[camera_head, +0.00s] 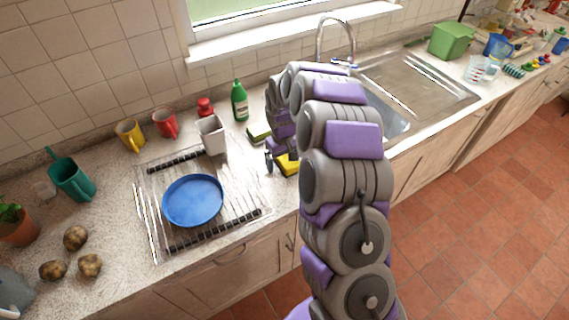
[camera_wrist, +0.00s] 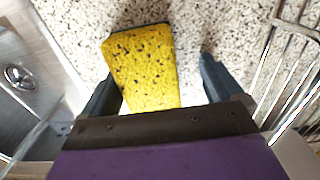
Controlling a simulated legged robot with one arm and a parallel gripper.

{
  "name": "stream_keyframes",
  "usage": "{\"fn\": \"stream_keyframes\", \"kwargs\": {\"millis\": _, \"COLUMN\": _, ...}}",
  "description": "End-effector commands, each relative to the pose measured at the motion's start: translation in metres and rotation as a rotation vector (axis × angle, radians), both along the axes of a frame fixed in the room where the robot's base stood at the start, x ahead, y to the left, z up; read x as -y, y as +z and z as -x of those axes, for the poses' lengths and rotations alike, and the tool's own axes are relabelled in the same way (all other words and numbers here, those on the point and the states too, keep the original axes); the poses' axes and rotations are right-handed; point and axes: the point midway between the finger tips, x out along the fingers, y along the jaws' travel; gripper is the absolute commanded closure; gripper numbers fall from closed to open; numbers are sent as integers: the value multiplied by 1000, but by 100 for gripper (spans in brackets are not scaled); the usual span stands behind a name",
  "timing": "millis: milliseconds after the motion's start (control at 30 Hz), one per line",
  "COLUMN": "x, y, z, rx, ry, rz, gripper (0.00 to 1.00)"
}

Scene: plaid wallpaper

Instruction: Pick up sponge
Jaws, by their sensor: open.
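A yellow sponge (camera_wrist: 143,65) with dark pores and a dark far edge lies on the speckled counter in the wrist view. In the head view the sponge (camera_head: 287,164) shows beside my gripper, partly hidden by my arm. My gripper (camera_wrist: 160,75) is open, with one finger on each side of the sponge's near part. The sponge sits closer to the left finger, and bare counter shows between it and the right finger. In the head view my gripper (camera_head: 275,158) is low over the counter.
A wire dish rack (camera_head: 240,205) with a blue plate (camera_head: 193,200) stands to the left. The sink (camera_head: 390,122) is to the right. A green bottle (camera_head: 239,100) and a green and dark item (camera_head: 259,133) are behind my gripper.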

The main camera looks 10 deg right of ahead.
Motion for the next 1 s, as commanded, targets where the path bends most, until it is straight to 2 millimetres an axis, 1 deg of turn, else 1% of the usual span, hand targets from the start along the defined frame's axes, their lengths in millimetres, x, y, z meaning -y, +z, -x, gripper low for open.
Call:
{"fn": "stream_keyframes", "kwargs": {"millis": 100, "x": 4, "y": 1, "z": 0, "rx": 0, "ry": -1, "rz": -4, "gripper": 7}}
{"fn": "stream_keyframes", "kwargs": {"millis": 300, "x": 9, "y": 1, "z": 0, "rx": -2, "ry": -2, "rz": -10, "gripper": 26}}
{"fn": "stream_keyframes", "kwargs": {"millis": 700, "x": 1, "y": 0, "z": 0, "rx": -2, "ry": -1, "rz": 0, "gripper": 65}}
{"fn": "stream_keyframes", "kwargs": {"millis": 733, "x": 1, "y": 0, "z": 0, "rx": -1, "ry": -1, "rz": -1, "gripper": 66}}
{"fn": "stream_keyframes", "kwargs": {"millis": 1000, "x": 6, "y": 3, "z": 0, "rx": -3, "ry": -1, "rz": -6, "gripper": 66}}
